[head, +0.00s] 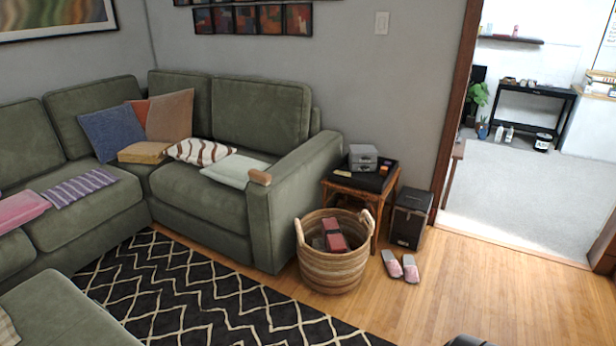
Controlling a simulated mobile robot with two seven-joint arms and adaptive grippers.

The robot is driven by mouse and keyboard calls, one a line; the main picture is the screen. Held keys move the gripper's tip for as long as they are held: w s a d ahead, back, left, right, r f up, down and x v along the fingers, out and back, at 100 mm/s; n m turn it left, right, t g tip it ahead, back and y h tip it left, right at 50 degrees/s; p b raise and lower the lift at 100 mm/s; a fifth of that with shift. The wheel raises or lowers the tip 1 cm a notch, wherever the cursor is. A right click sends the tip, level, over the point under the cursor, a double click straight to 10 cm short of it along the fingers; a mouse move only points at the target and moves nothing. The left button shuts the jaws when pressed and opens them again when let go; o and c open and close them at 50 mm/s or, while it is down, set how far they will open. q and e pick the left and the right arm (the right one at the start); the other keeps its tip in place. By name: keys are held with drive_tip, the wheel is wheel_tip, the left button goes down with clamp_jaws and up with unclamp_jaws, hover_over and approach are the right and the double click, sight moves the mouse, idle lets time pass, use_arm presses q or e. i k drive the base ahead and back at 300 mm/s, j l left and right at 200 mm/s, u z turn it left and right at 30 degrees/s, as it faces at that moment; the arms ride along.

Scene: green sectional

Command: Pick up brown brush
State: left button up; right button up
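A woven basket (333,272) with red and dark things inside stands before the armrest. Right of it are a side table (352,186), a dark box (410,217) and pink slippers (401,266).

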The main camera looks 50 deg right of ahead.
sight(264, 179)
drive_tip(key=z, duration=1.2)
drive_tip(key=u, duration=1)
drive_tip(key=k, duration=1)
drive_tip(key=l+z, duration=0.1)
drive_tip(key=z, duration=1.1)
drive_tip(key=i+j, duration=0.2)
drive_tip(key=i, duration=0.3)
drive_tip(key=i+j, duration=0.25)
drive_tip(key=i, duration=0.2)
drive_tip(key=i+j, duration=0.2)
drive_tip(key=i, duration=0.3)
drive_tip(key=i+j, duration=0.2)
drive_tip(key=i, duration=0.25)
drive_tip(key=i+j, duration=0.25)
drive_tip(key=i, duration=0.25)
drive_tip(key=i+j, duration=0.2)
drive_tip(key=i, duration=0.25)
drive_tip(key=i+j, duration=0.2)
drive_tip(key=i, duration=0.3)
drive_tip(key=i+j, duration=0.25)
drive_tip(key=i, duration=0.25)
